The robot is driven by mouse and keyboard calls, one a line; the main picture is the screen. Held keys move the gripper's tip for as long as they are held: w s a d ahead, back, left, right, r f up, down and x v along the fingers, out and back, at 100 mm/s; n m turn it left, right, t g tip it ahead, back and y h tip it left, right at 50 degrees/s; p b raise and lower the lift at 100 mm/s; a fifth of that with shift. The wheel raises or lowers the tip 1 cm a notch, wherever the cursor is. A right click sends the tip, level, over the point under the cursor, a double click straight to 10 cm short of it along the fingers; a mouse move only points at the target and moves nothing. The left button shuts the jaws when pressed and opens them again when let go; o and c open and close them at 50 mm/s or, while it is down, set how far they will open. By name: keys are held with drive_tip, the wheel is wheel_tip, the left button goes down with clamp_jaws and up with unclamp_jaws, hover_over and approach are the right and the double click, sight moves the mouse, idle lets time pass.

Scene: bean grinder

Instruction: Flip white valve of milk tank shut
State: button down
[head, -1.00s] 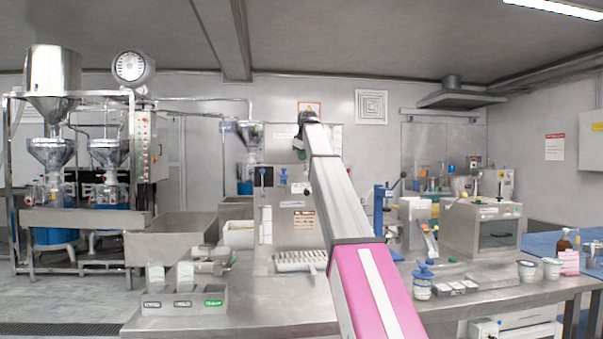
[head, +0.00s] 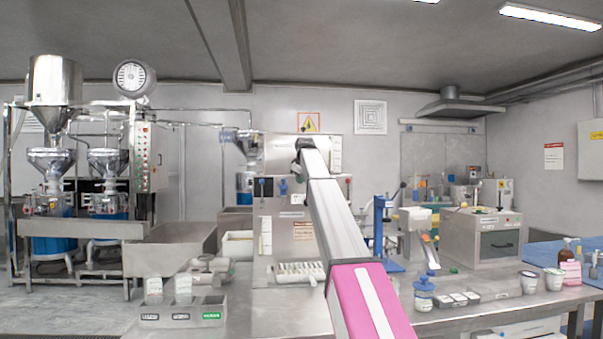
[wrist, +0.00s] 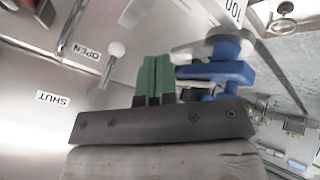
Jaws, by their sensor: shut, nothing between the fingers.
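In the wrist view a white ball-ended valve lever (wrist: 115,48) sticks out from a steel panel. The panel carries an OPEN label (wrist: 87,52) near the lever and a SHUT label (wrist: 52,99) farther to the lower left. My gripper (wrist: 156,62) has green fingers, shut together and empty. Its tips are just right of the white ball, apart from it in the picture; whether they touch cannot be told. In the head view the steel tank unit (head: 285,215) stands at the middle; my arm hides part of its front, and my fingertips do not show there.
A blue valve handle (wrist: 225,72) sits close to the right of my fingers. In the head view a black knob (head: 262,187) and a blue knob (head: 283,187) are on the unit's front. A blue press (head: 379,225) stands to its right.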

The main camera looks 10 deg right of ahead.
drive_tip(key=w, duration=0.1)
drive_tip(key=w+d+f, duration=0.1)
drive_tip(key=w, duration=0.1)
drive_tip(key=w+d, duration=0.1)
drive_tip(key=w, duration=0.1)
drive_tip(key=shift+f, duration=0.35)
drive_tip(key=shift+d+h, duration=0.45)
drive_tip(key=shift+h, duration=0.35)
drive_tip(key=shift+d+n+h, duration=0.55)
drive_tip(key=shift+n+h, duration=0.05)
drive_tip(key=shift+h, duration=0.3)
drive_tip(key=d+r+n+h, duration=0.1)
drive_tip(key=h, duration=0.2)
drive_tip(key=d+r+n+t+h, duration=0.1)
drive_tip(key=d+n+h, duration=0.1)
drive_tip(key=h, duration=0.1)
drive_tip(key=d+r+n+t+h, duration=0.1)
drive_tip(key=h, duration=0.2)
drive_tip(key=shift+d+r+n+h, duration=0.15)
drive_tip(key=shift+d+n+h, duration=0.15)
drive_tip(key=shift+d+h, duration=0.1)
